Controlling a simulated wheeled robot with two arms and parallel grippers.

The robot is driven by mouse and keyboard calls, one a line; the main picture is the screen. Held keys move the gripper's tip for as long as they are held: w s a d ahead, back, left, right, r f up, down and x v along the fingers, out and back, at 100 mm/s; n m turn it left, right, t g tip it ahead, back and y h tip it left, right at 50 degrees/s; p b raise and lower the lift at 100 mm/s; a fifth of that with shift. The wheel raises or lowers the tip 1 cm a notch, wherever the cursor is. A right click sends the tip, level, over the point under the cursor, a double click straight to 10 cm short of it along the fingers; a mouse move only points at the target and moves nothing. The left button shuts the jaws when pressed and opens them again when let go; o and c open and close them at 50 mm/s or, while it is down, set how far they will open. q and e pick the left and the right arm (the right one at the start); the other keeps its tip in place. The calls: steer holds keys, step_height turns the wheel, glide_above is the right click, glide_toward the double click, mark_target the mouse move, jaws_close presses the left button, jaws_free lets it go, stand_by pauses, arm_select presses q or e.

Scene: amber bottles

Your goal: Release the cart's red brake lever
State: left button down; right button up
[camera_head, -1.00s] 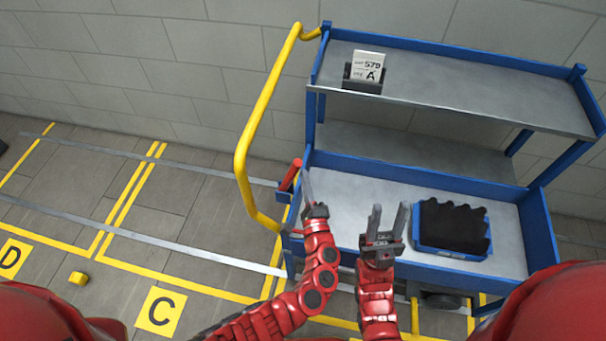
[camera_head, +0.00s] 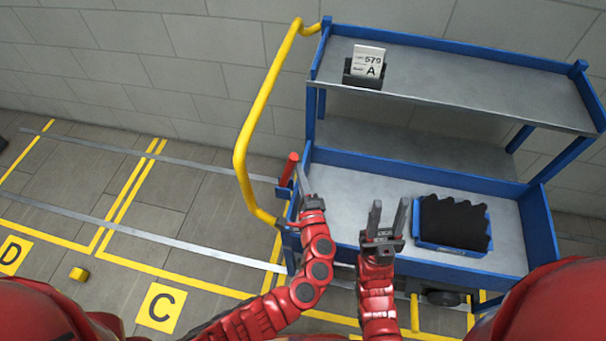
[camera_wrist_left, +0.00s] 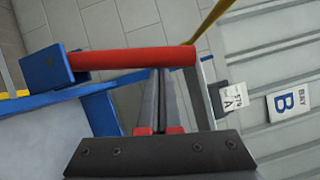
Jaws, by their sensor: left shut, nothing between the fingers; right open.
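The cart (camera_head: 541,235) has a blue frame, grey shelves and a yellow push handle (camera_head: 243,145). Its red brake lever (camera_head: 289,168) stands nearly upright at the cart's left end, beside the handle. My left gripper (camera_head: 303,180) is shut and empty, its fingers just right of the lever. In the left wrist view the red lever (camera_wrist_left: 130,58) runs across the picture from a blue bracket (camera_wrist_left: 47,70), at the tips of my shut fingers (camera_wrist_left: 158,85); I cannot tell whether they touch. My right gripper (camera_head: 388,220) is open and empty above the lower shelf.
A blue bin (camera_head: 452,246) with black contents sits on the lower shelf. A card holder (camera_head: 363,74) stands on the upper shelf.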

arm_select(q)
steer(key=w+a+r+n+g+h+b, duration=0.1)
steer(key=w+a+n+g+b, duration=0.1)
steer(key=a+n, duration=0.4)
steer(key=shift+w+a+g, duration=0.3)
steer(key=shift+a+g, duration=0.3)
steer(key=shift+a, duration=1.15)
steer(key=shift+r, duration=0.2)
